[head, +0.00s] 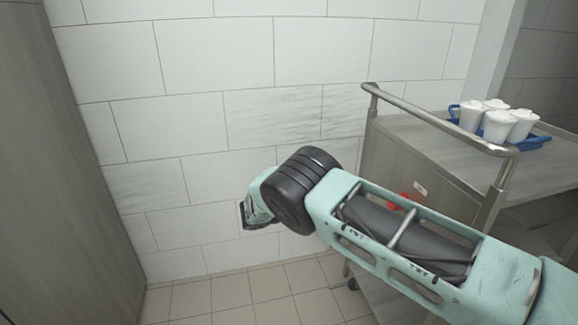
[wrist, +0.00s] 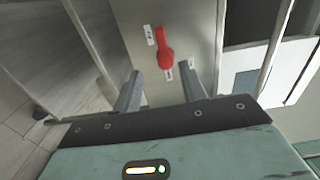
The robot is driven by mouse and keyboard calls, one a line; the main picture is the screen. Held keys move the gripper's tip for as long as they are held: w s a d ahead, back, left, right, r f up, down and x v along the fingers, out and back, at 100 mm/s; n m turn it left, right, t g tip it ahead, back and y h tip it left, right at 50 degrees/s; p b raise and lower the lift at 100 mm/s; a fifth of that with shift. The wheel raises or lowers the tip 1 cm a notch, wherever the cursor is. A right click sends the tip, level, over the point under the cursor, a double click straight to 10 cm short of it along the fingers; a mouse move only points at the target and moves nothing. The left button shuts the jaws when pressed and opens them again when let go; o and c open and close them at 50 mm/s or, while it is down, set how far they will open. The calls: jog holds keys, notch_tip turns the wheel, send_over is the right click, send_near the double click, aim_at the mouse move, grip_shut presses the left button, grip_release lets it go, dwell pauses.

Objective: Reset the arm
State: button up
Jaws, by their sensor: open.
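My gripper (wrist: 157,84) is open in the wrist view, its two grey fingers apart with nothing between their tips. A red handle (wrist: 165,48) on a grey panel shows just beyond the fingertips, and I cannot tell whether it is touched. In the head view my pale green and black arm reaches from the lower right toward the tiled wall. My gripper's fingers cannot be made out there. A red part (head: 402,202) shows on the cart's side, partly hidden behind my arm.
A cart (head: 425,158) with a metal rail (head: 440,123) stands at the right, close behind my arm. On it is a blue tray (head: 535,142) with several white lidded cups (head: 498,126). A tall grey panel (head: 60,170) stands at the left. Tiled floor (head: 210,298) is clear below.

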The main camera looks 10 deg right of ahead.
jog(key=s+a+r+m+g+y+p, duration=0.1)
jog(key=s+a+r+m+y+p, duration=0.35)
jog(key=s+r+m+y, duration=0.4)
jog(key=s+a+r+m+g+y+p, duration=0.25)
jog(key=s+a+r+m+y, duration=0.25)
jog(key=s+r+m, duration=0.6)
jog(key=s+r+m+t+y+p, duration=0.1)
jog(key=s+r+m, duration=0.1)
jog(key=s, duration=0.4)
jog(key=s+a+r+m+t+y+p, duration=0.1)
jog(key=s+r+m+y, duration=0.1)
jog(key=s+m, duration=0.2)
jog(key=s+r+m+t+y+p, duration=0.1)
jog(key=s+r+m+y+p, duration=0.1)
jog(key=s, duration=0.8)
jog(key=shift+a+r+m, duration=0.35)
jog(key=shift+r+m, duration=0.05)
jog(key=shift+m, duration=0.35)
